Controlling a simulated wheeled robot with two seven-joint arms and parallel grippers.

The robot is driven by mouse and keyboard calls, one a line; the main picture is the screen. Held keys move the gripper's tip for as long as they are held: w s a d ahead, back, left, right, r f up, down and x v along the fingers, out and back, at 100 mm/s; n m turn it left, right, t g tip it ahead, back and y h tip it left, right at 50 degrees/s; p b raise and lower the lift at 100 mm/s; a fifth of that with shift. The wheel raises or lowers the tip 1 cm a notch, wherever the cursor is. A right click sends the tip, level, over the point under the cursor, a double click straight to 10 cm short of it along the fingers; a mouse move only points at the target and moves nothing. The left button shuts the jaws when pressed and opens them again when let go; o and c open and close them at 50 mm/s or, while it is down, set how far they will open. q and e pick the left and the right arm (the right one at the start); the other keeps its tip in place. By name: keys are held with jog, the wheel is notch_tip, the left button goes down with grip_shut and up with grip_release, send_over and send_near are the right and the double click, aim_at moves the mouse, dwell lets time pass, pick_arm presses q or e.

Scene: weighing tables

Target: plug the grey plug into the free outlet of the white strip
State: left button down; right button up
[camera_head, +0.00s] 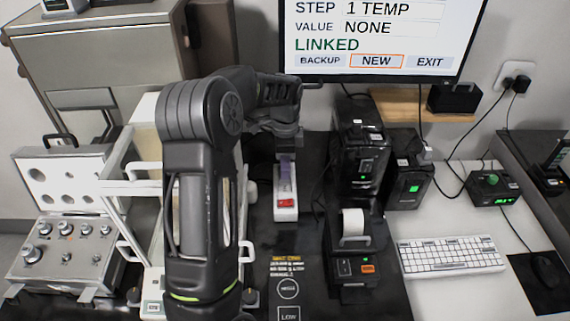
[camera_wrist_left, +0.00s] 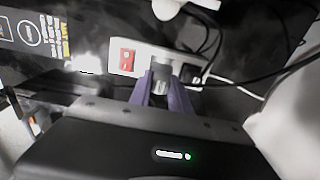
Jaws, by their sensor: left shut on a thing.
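The white strip (camera_head: 286,213) lies on the dark table top, with a red switch at its near end. In the left wrist view the white strip (camera_wrist_left: 148,53) shows behind the fingers, with a black plug (camera_wrist_left: 190,72) in it right of the fingers. My left gripper (camera_head: 286,168) is over the strip, its purple fingers pointing down. In the wrist view the left gripper (camera_wrist_left: 162,80) is shut on the grey plug (camera_wrist_left: 160,87), of which a small part shows. The plug's prongs and the outlet below are hidden, so I cannot tell whether it is in. My right gripper is out of view.
A black box (camera_head: 360,150) and a receipt printer (camera_head: 352,245) stand just right of the strip. A glass-sided balance (camera_head: 145,150) stands left, partly behind my arm. Dark cables run near the strip. A keyboard (camera_head: 450,255) lies farther right.

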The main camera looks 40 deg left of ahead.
pick_arm(q)
jog(key=shift+f+b, duration=0.65)
jog(key=shift+f, duration=0.65)
jog(key=shift+f+b, duration=0.55)
jog(key=shift+f, duration=0.35)
dwell(0.5)
jog(key=c, duration=1.1)
grip_release()
jog(key=shift+r, duration=0.2)
notch_tip(320, 180, up, 8)
jog(key=p, duration=0.5)
jog(key=shift+f, duration=0.25)
